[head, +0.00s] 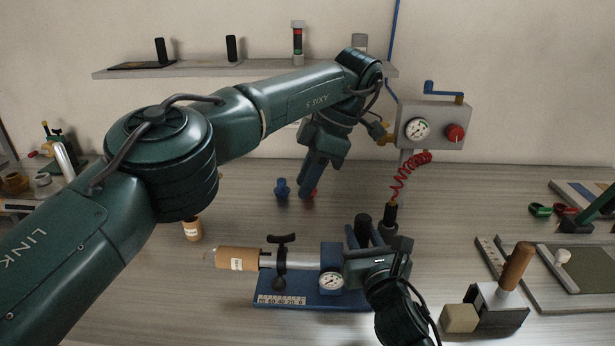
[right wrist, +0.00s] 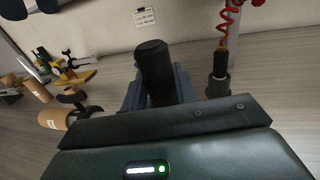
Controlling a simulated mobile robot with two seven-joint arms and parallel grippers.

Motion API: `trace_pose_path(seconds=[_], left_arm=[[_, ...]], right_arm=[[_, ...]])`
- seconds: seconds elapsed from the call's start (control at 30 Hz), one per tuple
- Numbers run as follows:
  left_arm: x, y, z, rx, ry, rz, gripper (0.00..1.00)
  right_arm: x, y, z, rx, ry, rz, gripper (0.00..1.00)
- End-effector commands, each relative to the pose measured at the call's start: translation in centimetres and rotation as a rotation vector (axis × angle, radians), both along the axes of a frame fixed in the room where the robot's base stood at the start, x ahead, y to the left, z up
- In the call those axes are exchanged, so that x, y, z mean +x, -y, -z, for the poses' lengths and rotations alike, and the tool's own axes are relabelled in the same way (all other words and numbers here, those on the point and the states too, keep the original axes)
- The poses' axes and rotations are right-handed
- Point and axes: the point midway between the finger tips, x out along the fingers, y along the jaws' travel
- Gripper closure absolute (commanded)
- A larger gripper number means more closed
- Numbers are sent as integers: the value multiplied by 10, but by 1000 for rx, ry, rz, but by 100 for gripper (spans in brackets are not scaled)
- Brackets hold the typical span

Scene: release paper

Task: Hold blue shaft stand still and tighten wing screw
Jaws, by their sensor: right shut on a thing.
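The blue shaft stand (head: 262,286) sits on the table in the head view, with a scale and a round gauge (head: 331,282) on it. A grey shaft (head: 304,260) lies across it, with a tan labelled cylinder (head: 237,260) at its left end. The black wing screw (head: 281,239) stands upright on a clamp around the shaft. My right gripper (head: 363,238) is shut at the stand's right end, around an upright black cylinder (right wrist: 155,65); the exact contact is hidden. My left gripper (head: 314,178) points down behind the stand, apart from the wing screw; its finger gap is unclear.
A grey gauge box (head: 433,125) with a coiled red cable (head: 408,172) is behind on the right. A wood-handled tool (head: 516,267) stands right. Another tan cylinder (head: 193,230) is partly hidden by my left arm.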

Motion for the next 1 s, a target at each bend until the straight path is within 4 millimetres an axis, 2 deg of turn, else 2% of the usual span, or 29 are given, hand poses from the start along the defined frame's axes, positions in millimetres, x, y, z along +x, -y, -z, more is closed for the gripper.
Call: trace_pose_path(seconds=[0.13, 0.17, 0.47, 0.77, 0.87, 1.0], left_arm=[[0, 0, 0, 0, 0, 0, 73], [0, 0, 0, 0, 0, 0, 73], [0, 0, 0, 0, 0, -1, 73], [0, 0, 1, 0, 0, -1, 73], [0, 0, 1, 0, 0, -1, 73], [0, 0, 1, 0, 0, -1, 73]], right_arm=[[0, -1, 2, -1, -3, -1, 100], [0, -1, -3, 7, 5, -3, 71], [0, 0, -1, 2, 2, -1, 46], [-4, 1, 3, -5, -5, 1, 46], [-15, 4, 3, -4, -4, 0, 46], [-42, 8, 2, -3, -4, -1, 46]])
